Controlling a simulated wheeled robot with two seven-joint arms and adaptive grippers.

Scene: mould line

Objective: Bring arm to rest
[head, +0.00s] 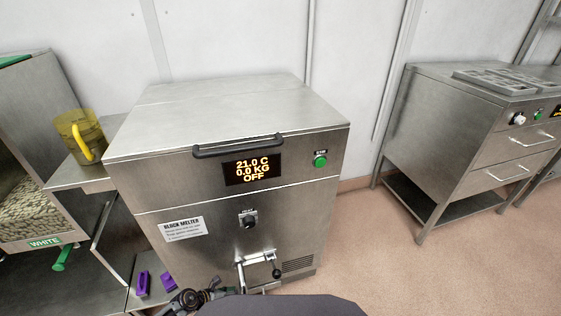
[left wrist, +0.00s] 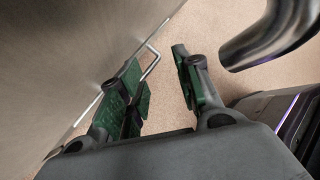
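My left gripper (head: 190,298) shows small and partly cut off at the bottom edge of the head view, in front of the block melter (head: 180,238). In the left wrist view, my left gripper (left wrist: 158,72) has its two green-padded fingers apart, with bare floor between them and nothing held. A thin bent metal rod (left wrist: 151,62) passes close by the left finger; I cannot tell whether they touch. My right gripper is not in view.
The melter has a valve lever (head: 276,270) low on its front and a display reading OFF. A yellow jug (head: 78,137) stands on a shelf at left, above purple pieces (head: 143,284). A steel drawer cabinet (head: 450,130) stands right. The floor between is clear.

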